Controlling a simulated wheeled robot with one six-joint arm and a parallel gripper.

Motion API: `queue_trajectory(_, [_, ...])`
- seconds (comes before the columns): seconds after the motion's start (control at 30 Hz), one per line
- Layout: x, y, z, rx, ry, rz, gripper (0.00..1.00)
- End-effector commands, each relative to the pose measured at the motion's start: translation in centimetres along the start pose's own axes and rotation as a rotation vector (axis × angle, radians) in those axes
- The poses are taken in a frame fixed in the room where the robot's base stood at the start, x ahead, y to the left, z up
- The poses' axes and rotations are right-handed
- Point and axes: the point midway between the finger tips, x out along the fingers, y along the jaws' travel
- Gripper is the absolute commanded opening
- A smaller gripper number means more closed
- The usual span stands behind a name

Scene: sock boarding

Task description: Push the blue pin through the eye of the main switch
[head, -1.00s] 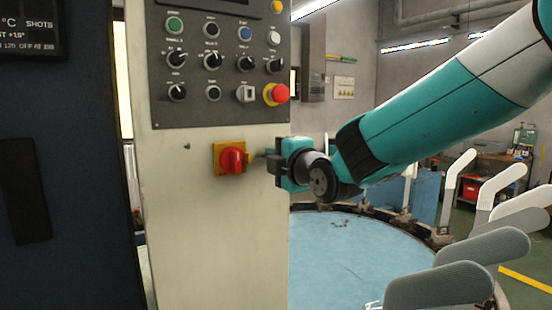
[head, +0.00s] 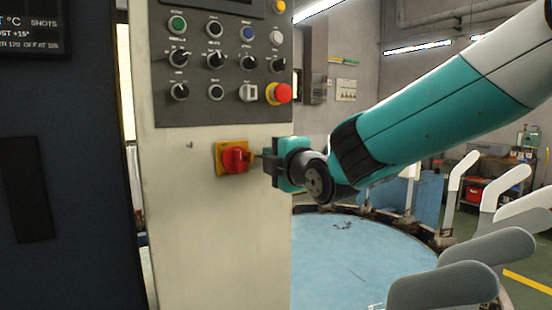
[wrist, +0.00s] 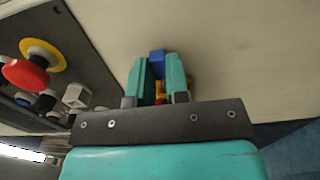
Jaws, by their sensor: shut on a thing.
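The main switch is a red rotary handle (head: 235,160) on a yellow plate (head: 220,150), set low on the pale cabinet front in the head view. My gripper (head: 264,160) is beside it on the right. In the wrist view my gripper (wrist: 160,85) has its two teal fingers shut on the blue pin (wrist: 157,58), whose blue end shows between them. A little of the yellow plate (wrist: 189,86) and a bit of red show behind the fingers. The eye of the switch is hidden, so I cannot tell whether the pin is in it.
A dark control panel with knobs and a red emergency button (head: 279,94) is above the switch; the button also shows in the wrist view (wrist: 25,75). A round blue table (head: 360,260) and grey sock boards (head: 445,285) are at the lower right.

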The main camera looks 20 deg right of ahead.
Motion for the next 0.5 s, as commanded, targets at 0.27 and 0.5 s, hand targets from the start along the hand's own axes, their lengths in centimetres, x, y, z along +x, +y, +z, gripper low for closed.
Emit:
queue_trajectory(0.27, [0.0,0.0,-0.7,0.000,0.001,0.001,0.00])
queue_trajectory(0.5, [0.0,0.0,-1.4,-0.001,0.001,0.002,0.00])
